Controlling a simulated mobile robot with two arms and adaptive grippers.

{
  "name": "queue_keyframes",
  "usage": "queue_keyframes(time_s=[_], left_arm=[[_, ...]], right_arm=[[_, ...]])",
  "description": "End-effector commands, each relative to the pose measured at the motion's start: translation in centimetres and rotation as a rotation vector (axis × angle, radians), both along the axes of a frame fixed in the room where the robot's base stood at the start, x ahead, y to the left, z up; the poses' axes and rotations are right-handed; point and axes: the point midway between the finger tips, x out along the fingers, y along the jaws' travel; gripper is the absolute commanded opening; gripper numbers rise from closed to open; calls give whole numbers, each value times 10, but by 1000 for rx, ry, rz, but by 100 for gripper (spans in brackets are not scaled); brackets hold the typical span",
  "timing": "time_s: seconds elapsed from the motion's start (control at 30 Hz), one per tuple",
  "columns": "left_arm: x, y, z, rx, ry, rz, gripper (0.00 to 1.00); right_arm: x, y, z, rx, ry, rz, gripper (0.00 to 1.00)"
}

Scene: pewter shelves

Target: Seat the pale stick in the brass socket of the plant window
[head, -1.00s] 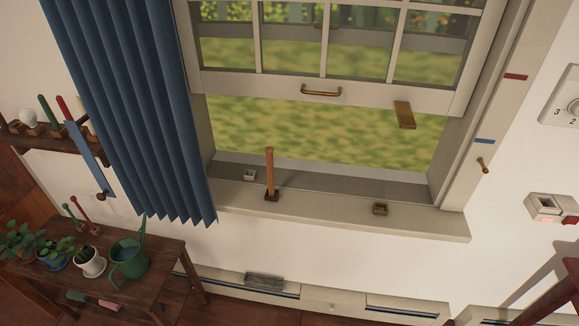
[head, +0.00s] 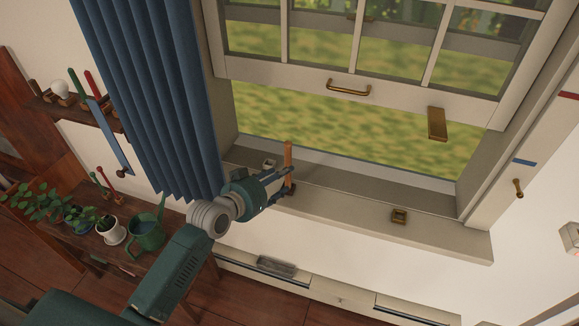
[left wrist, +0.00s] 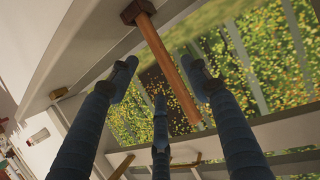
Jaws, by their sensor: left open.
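The stick (head: 288,157), light orange-brown wood, stands upright in a dark socket on the window sill. In the left wrist view the stick (left wrist: 168,62) runs down from its dark socket (left wrist: 137,10) between my fingertips. My left gripper (head: 287,178) is open at the stick's lower part; I cannot tell whether a finger touches it. In the left wrist view my gripper (left wrist: 160,72) shows its fingers spread. The brass socket (head: 399,216) sits on the sill further right and looks empty. My right gripper is out of view.
A pale socket (head: 269,164) sits behind my gripper on the sill. The raised sash has a brass handle (head: 348,88) and a hanging brass-coloured block (head: 437,124). The blue curtain (head: 150,100) hangs close left. A plant bench with a green watering can (head: 147,233) stands below.

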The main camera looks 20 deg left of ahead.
Motion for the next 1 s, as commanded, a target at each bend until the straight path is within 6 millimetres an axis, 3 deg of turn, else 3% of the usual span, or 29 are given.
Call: queue_keyframes(time_s=[0.53,0.87,1.0], left_arm=[[52,-13,-14,-3,1,1,48],[57,-14,-18,0,1,0,48],[57,-14,-18,0,1,0,22]], right_arm=[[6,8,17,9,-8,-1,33],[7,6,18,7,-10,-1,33],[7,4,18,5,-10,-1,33]])
